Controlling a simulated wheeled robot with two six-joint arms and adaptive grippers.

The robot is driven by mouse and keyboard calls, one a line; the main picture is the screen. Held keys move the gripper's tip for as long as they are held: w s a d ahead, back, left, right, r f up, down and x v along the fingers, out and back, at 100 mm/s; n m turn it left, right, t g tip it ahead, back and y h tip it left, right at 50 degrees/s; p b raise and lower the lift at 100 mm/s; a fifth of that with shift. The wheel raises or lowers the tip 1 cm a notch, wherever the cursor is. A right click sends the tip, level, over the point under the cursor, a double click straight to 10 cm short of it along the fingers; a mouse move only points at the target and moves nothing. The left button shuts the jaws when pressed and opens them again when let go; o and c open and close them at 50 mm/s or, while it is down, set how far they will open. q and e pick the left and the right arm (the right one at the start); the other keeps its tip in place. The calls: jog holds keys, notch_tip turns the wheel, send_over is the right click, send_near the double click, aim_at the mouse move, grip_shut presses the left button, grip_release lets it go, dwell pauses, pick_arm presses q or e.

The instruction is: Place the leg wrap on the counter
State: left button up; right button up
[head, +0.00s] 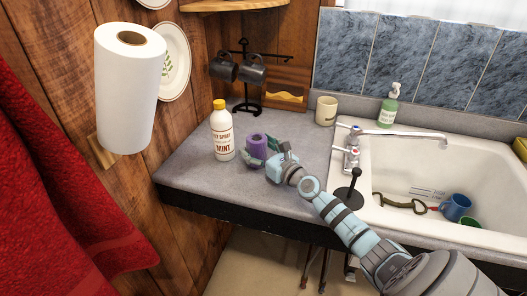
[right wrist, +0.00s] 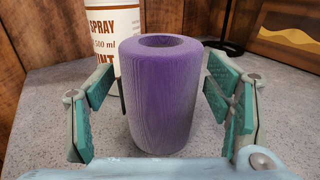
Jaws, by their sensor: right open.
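The leg wrap (head: 256,146) is a purple roll standing upright on the grey counter (head: 194,174), near its left part. My right gripper (head: 263,152) is at the roll, reaching in from the right. In the right wrist view, the leg wrap (right wrist: 162,95) stands between the two teal fingers of my right gripper (right wrist: 165,108). The fingers are open, with a gap on each side of the roll. The roll's base appears to rest on the counter. My left gripper is not in view.
A white spray bottle (head: 221,133) with a yellow cap stands just left of the wrap. Behind is a mug rack (head: 244,78). A cream mug (head: 326,110) and green soap bottle (head: 388,108) stand at the back. The sink (head: 400,205) lies right.

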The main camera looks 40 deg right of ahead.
jog(key=s+p, duration=0.1)
jog(key=s, duration=1)
jog(key=shift+s+d, duration=0.15)
jog(key=shift+s, duration=0.35)
jog(key=shift+r, duration=0.1)
